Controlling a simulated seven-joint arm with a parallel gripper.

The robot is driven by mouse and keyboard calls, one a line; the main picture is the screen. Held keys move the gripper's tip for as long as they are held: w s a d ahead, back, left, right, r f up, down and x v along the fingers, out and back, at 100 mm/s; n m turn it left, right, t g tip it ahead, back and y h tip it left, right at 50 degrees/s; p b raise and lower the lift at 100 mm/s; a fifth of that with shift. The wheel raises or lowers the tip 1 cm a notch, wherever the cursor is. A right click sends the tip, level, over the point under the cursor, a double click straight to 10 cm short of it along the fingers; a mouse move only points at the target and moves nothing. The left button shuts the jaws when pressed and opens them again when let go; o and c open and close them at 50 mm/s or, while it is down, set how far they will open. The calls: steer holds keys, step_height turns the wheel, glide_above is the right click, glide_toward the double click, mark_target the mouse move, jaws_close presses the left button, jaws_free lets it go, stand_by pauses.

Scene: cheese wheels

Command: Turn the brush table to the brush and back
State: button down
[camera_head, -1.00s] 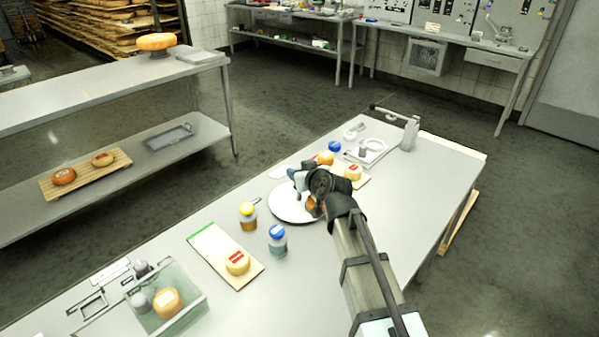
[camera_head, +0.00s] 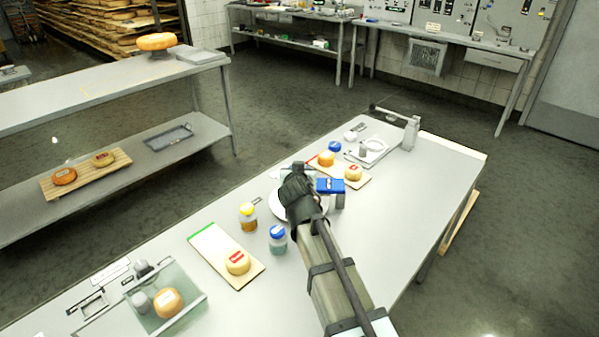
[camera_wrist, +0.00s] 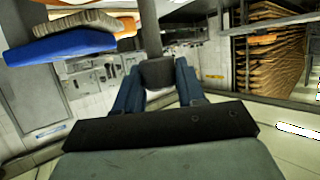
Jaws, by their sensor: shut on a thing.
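The brush table is a white round plate (camera_head: 277,211) on the bench, mostly hidden behind my arm in the head view. A blue block, seemingly the brush (camera_head: 330,186), stands just right of my gripper (camera_head: 297,180). In the wrist view the brush (camera_wrist: 62,45) is at the upper left, with pale bristles along its top. My blue fingers (camera_wrist: 158,85) are shut on a dark grey upright peg (camera_wrist: 158,72). What the peg joins is hidden. An orange edge, perhaps a cheese, shows above the brush.
A board with small cheeses (camera_head: 353,173) lies behind the plate. A yellow-lidded jar (camera_head: 248,217) and a blue-lidded jar (camera_head: 278,240) stand close to its left. The bench's right front is clear.

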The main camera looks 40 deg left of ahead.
steer(key=shift+a+m+t+h, duration=0.15)
steer(key=shift+m+t+h, duration=0.95)
steer(key=shift+m+h, duration=0.85)
steer(key=shift+m+t+h, duration=0.4)
steer(key=shift+m+h, duration=1.55)
steer(key=shift+h, duration=0.4)
steer(key=shift+m+g+h, duration=0.4)
steer(key=shift+m+h, duration=1.7)
steer(key=shift+h, duration=0.3)
steer(key=shift+m+g+h, duration=0.4)
steer(key=shift+m+h, duration=0.4)
steer(key=shift+f+m+g+h, duration=0.1)
steer(key=shift+m+g+h, duration=0.3)
steer(key=shift+m+h, duration=0.3)
steer(key=c, duration=0.7)
jaws_free()
steer(key=shift+c, duration=0.2)
steer(key=v, duration=1.3)
steer(key=shift+s+a, duration=0.15)
steer(key=shift+s, duration=0.2)
